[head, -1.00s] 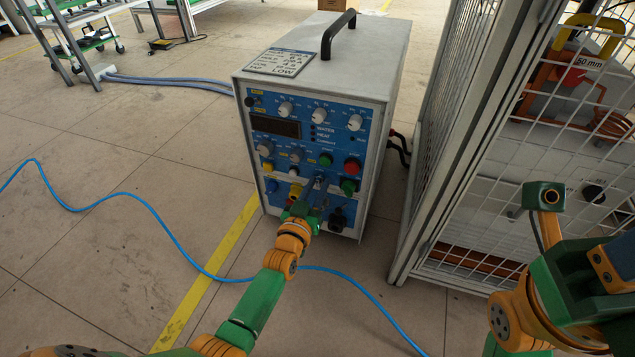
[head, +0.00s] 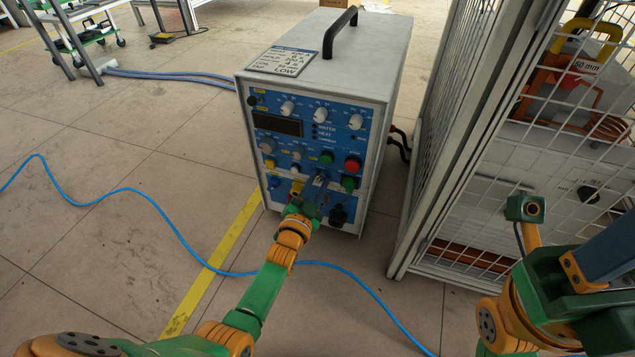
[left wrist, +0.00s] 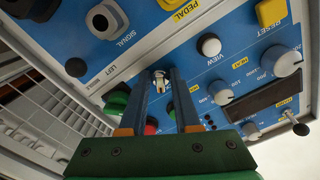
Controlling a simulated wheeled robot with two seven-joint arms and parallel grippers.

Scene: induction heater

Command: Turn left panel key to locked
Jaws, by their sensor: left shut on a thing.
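The blue control panel (head: 290,160) is on the front of a grey heater cabinet (head: 330,80). My left gripper (head: 319,183) is at the lower middle of this panel. In the left wrist view my left gripper (left wrist: 162,76) is shut on a small silver key (left wrist: 159,84) that shows between its fingertips. The fingers hide part of the key and its lock, and I cannot read its turned position. My right gripper (head: 606,258) is partly in view at the right edge, and its fingertips are cut off.
Knobs and buttons crowd the key, including a red button (head: 352,165) and a green one (head: 349,183). A mesh cage (head: 440,150) stands close on the right. A blue cable (head: 150,208) lies across the floor, with open floor on the left.

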